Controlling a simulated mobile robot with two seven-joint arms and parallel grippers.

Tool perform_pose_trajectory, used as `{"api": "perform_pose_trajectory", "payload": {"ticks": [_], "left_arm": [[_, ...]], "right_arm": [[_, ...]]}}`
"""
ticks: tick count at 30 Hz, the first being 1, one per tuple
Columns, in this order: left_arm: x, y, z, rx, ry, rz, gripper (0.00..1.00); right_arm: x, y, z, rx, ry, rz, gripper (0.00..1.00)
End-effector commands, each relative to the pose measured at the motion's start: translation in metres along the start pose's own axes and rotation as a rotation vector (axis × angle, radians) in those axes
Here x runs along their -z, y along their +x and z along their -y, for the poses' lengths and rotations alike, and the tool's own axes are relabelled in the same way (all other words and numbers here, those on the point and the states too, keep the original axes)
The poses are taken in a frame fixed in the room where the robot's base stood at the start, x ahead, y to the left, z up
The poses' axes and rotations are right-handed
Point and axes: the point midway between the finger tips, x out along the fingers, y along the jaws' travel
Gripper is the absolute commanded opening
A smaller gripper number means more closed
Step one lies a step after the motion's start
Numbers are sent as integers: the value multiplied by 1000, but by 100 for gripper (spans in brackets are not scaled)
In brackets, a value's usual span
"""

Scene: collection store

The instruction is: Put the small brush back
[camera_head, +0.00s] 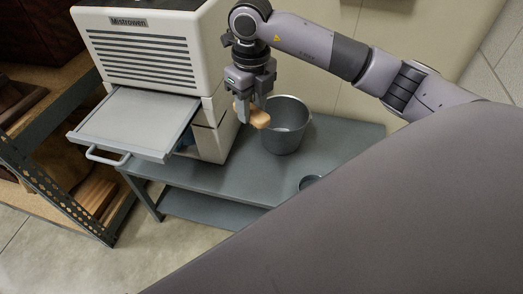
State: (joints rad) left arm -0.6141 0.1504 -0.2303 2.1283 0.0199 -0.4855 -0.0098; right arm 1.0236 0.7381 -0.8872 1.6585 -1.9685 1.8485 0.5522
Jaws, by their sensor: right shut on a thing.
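The small brush (260,119) shows as a light wooden piece in the jaws of my right gripper (247,112). My right gripper is shut on it and holds it near the left rim of a grey bucket (287,128). The fingers hide part of the brush, and I cannot make out its bristles. The gripper points down from my right arm, which comes in from the upper right. My left gripper is not in view.
A white cabinet marked "Mistrowen" (143,50) stands left on the grey table (232,173), its tray (135,117) pulled out with a handle. A small dark round container (310,182) sits near the table's front edge. A shelf rack (55,183) stands at the left.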

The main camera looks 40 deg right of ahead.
Motion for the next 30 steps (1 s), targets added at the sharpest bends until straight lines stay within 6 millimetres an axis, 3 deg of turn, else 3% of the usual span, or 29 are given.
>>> {"api": "perform_pose_trajectory", "payload": {"ticks": [1,6,15,23,30], "left_arm": [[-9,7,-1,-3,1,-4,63],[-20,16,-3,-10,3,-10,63],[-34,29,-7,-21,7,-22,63],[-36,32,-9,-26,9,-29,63],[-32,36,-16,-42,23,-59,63]], "right_arm": [[0,16,2,0,85,-2,13],[0,43,12,4,398,-10,13],[0,82,25,14,868,-18,13],[1,98,30,20,1027,-23,13],[4,155,30,21,1034,-28,13]]}}
